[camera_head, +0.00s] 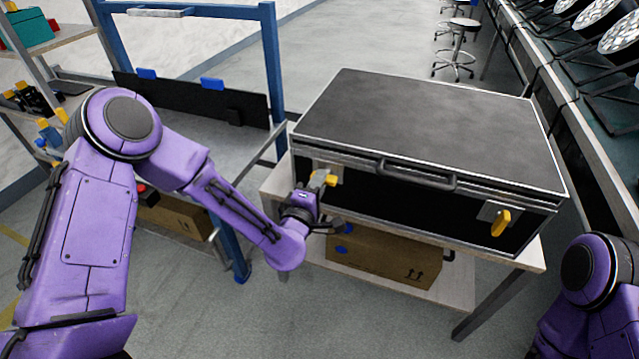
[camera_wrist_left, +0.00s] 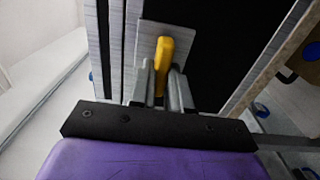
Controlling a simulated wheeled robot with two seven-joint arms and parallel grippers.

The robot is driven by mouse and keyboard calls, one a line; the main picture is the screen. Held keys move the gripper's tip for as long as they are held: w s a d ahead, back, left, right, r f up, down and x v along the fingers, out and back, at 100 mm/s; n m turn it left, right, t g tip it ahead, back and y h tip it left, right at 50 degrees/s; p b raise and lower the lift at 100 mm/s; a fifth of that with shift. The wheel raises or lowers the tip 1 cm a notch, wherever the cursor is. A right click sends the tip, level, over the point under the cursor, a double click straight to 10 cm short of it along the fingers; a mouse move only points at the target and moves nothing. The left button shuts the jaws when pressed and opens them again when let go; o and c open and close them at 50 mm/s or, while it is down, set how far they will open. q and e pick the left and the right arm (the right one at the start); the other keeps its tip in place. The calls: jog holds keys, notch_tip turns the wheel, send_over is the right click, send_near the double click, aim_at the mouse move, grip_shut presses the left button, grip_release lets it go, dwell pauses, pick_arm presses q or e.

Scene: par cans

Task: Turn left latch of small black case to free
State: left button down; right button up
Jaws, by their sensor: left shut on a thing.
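The small black case (camera_head: 425,115) lies closed on a table, with a handle (camera_head: 417,174) on its front. Its left latch has a yellow lever (camera_head: 331,180) on a metal plate. My left gripper (camera_head: 318,184) is at that latch. In the left wrist view, the two grey fingers of my left gripper (camera_wrist_left: 160,85) are shut on the yellow lever (camera_wrist_left: 165,60), one on each side. The right latch (camera_head: 502,222) is also yellow, and its lever stands nearly upright. My right gripper is out of view; only part of my right arm shows at the lower right.
The table (camera_head: 480,257) has a lower shelf with a cardboard box (camera_head: 385,257). A blue-framed bench (camera_head: 272,75) stands left of the case. Par cans (camera_head: 597,14) line the right side. Stools (camera_head: 458,45) stand at the back, and the floor in front is clear.

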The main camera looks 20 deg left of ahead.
pick_arm(q)
jog(key=shift+w+a+r, duration=0.1)
jog(key=shift+w+r, duration=0.05)
jog(key=shift+r, duration=0.1)
jog(key=c, duration=1.1)
grip_release()
jog(key=shift+f, duration=0.15)
jog(key=s+b, duration=0.1)
jog(key=s, duration=0.9)
jog(key=shift+s+a+b, duration=0.1)
jog(key=shift+s+b, duration=0.15)
jog(key=shift+b, duration=0.05)
jog(key=shift+f, duration=0.1)
